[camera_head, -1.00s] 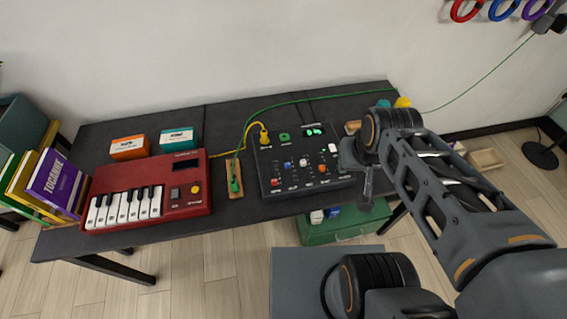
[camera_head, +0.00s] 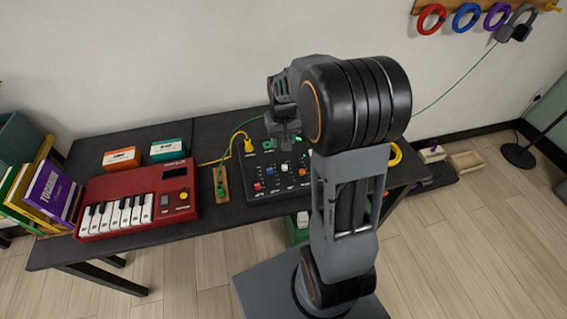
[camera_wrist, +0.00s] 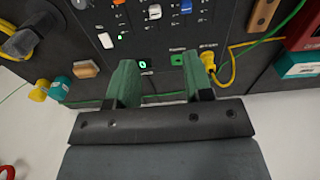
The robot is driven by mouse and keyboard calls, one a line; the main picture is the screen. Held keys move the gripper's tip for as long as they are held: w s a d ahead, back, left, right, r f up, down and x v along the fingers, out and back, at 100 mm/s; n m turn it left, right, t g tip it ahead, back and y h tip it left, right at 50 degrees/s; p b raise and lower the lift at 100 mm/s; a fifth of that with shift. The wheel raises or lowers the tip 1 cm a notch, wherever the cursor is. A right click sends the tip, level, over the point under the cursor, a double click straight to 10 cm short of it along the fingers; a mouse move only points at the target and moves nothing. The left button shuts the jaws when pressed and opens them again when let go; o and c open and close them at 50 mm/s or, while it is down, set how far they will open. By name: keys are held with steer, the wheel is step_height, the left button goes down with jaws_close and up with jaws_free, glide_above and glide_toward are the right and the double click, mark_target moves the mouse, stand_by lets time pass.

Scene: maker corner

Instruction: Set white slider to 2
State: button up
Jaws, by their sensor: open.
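The black control panel (camera_head: 262,187) lies on the dark table with several coloured sliders. The white slider (camera_head: 284,167) is between the blue and orange ones. A green-lit display (camera_wrist: 143,64) on the panel seems to show 0. My gripper (camera_head: 285,138) hangs over the panel's back edge. In the wrist view my gripper (camera_wrist: 160,82) is open and empty, its green-grey fingers apart, clear of the white slider.
A yellow plug (camera_wrist: 208,60) and cable stand close to one finger, beside a green piece (camera_wrist: 177,60). The blue slider (camera_wrist: 186,6) and a white switch (camera_wrist: 105,40) are near. A red keyboard (camera_head: 140,195) lies left of the panel. My arm hides the panel's right part.

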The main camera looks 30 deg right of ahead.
mark_target(285, 166)
steer(key=f, duration=0.5)
steer(key=w+d+f, duration=0.1)
steer(key=f, duration=0.4)
steer(key=f+p, duration=0.1)
steer(key=f, duration=0.4)
steer(key=shift+w+d+f, duration=0.15)
steer(key=shift+w+f, duration=0.1)
steer(key=shift+f, duration=0.1)
steer(key=shift+c, duration=0.2)
jaws_close()
